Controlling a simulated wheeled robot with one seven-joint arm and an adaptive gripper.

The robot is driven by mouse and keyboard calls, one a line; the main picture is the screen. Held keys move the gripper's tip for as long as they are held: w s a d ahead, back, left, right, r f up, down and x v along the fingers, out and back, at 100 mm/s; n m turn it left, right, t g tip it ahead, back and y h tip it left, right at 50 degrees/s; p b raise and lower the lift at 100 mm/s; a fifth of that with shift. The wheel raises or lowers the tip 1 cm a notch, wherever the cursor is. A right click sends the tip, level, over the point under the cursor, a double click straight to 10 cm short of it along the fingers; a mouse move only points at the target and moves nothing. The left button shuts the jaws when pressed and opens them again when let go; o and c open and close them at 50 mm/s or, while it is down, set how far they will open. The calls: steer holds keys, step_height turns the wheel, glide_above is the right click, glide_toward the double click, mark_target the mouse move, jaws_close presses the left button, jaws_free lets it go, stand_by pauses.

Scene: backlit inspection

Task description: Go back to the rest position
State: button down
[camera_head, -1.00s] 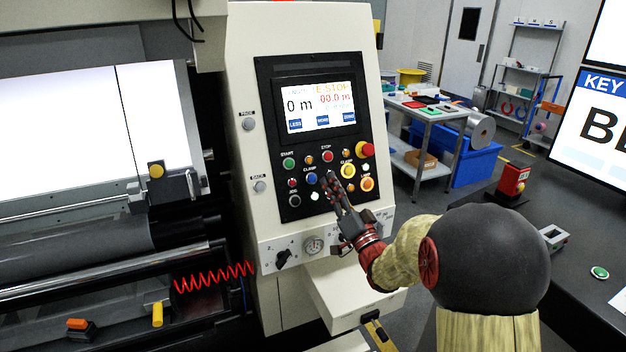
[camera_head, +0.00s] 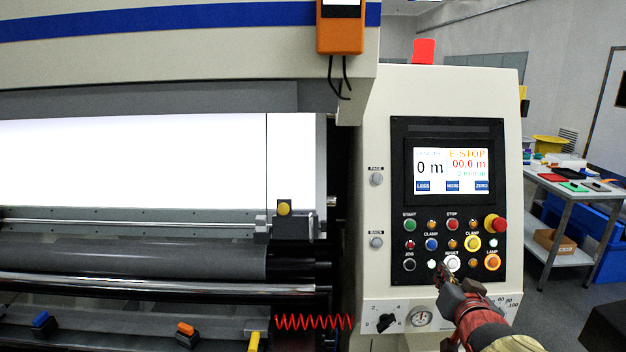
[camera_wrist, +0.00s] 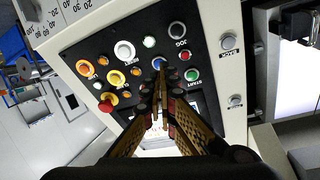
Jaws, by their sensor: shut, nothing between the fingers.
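My gripper (camera_head: 441,270) is shut and empty. In the head view its fingertips overlap the lower part of the machine's control panel (camera_head: 397,200), beside the white RESET button (camera_head: 453,262). In the wrist view the shut fingers (camera_wrist: 159,68) point toward the panel's buttons, with the blue button (camera_wrist: 159,62) right at the tips. I cannot tell whether the tips touch the panel. The panel screen (camera_head: 451,169) reads 0 m and E-STOP. The red emergency button (camera_head: 499,225) sits at the panel's right side.
A backlit inspection surface (camera_head: 130,165) and rollers lie to the left. A red coiled cord (camera_head: 314,322) hangs beside the panel housing. A dial (camera_head: 421,317) and a black knob (camera_head: 385,322) are below the panel. A workbench (camera_head: 566,190) stands at the far right.

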steer(key=s+a+f+n+g, duration=0.1)
steer(key=s+a+f+g, duration=0.1)
steer(key=s, duration=0.8)
steer(key=s+a+f+n+g+y, duration=0.1)
steer(key=s+a+f+n+g, duration=0.1)
steer(key=s, duration=0.8)
steer(key=s+a+f+n+g+y, duration=0.1)
steer(key=s+a+f+g, duration=0.3)
steer(key=s, duration=0.6)
steer(key=a+n+g, duration=0.1)
steer(key=a, duration=0.1)
steer(key=shift+a, duration=0.4)
steer(key=shift+w, duration=0.1)
